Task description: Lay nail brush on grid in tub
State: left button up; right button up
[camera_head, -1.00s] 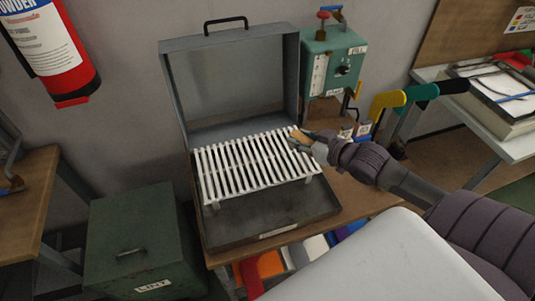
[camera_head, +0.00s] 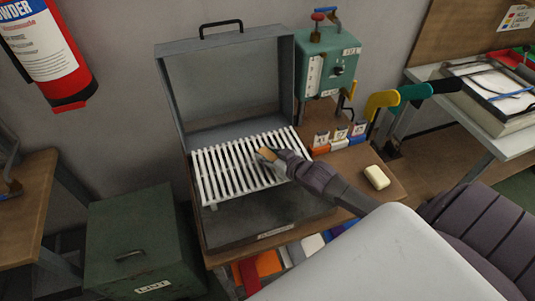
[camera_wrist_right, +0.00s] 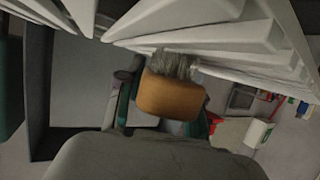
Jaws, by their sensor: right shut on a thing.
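The nail brush (camera_wrist_right: 172,97) has an orange-brown wooden body and grey bristles. My right gripper (camera_head: 267,155) is shut on it, and it shows as a small tan piece at the fingertips in the head view. The white slatted grid (camera_head: 222,172) sits raised inside the grey metal tub (camera_head: 225,237), whose lid stands open. The gripper and brush are over the right middle of the grid. In the wrist view the bristles are close to the white slats (camera_wrist_right: 235,40); I cannot tell whether they touch. My left gripper is not in view.
A cream soap bar (camera_head: 376,177) lies on the wooden bench right of the tub. Several small labelled boxes (camera_head: 340,139) and a teal machine (camera_head: 328,68) stand behind. A green bin (camera_head: 140,240) is at left. The grid's left half is clear.

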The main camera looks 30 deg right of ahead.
jog(key=o, duration=1.1)
jog(key=shift+o, duration=0.2)
jog(key=v, duration=1.2)
jog(key=shift+b, duration=0.4)
